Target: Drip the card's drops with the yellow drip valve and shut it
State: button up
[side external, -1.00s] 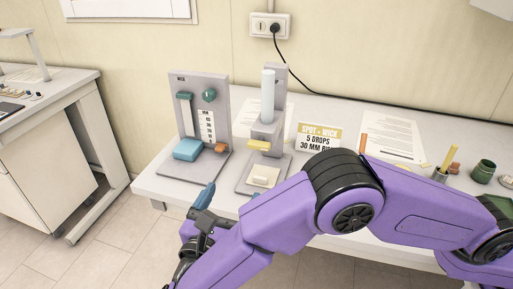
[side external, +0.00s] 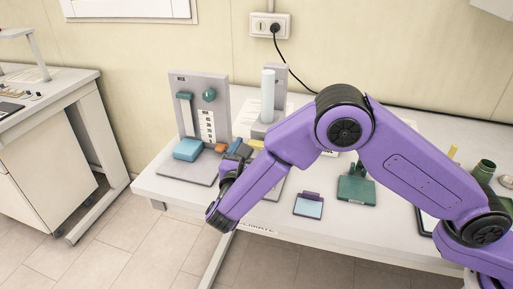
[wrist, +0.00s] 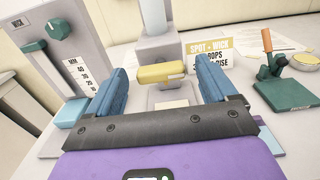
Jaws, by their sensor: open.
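The yellow drip valve (wrist: 162,72) is a short bar on the front of a grey dripper stand (wrist: 158,47) with a pale tube (wrist: 153,15). In the wrist view it sits between my gripper's blue fingers, apart from both. My gripper (wrist: 163,85) is open and empty. In the side view my gripper (side external: 240,151) is at the dripper, and only part of the yellow valve (side external: 257,144) shows. A white block (wrist: 167,103) lies below the valve. The card (wrist: 210,50), headed SPOT - WICK, stands behind the right finger, which covers part of its text.
Left of the dripper is a grey panel (side external: 217,92) with a scale, teal knob and blue block (side external: 188,149). A green press (side external: 356,188) and a small framed plate (side external: 309,206) lie to the right. The table's front edge is near my wrist.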

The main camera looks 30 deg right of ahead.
jog(key=shift+w+d, duration=0.3)
jog(key=shift+d, duration=0.05)
jog(key=c, duration=1.1)
jog(key=shift+o, duration=0.2)
jog(key=m, duration=0.4)
jog(key=shift+s+m, duration=0.1)
jog(key=shift+m, duration=1.9)
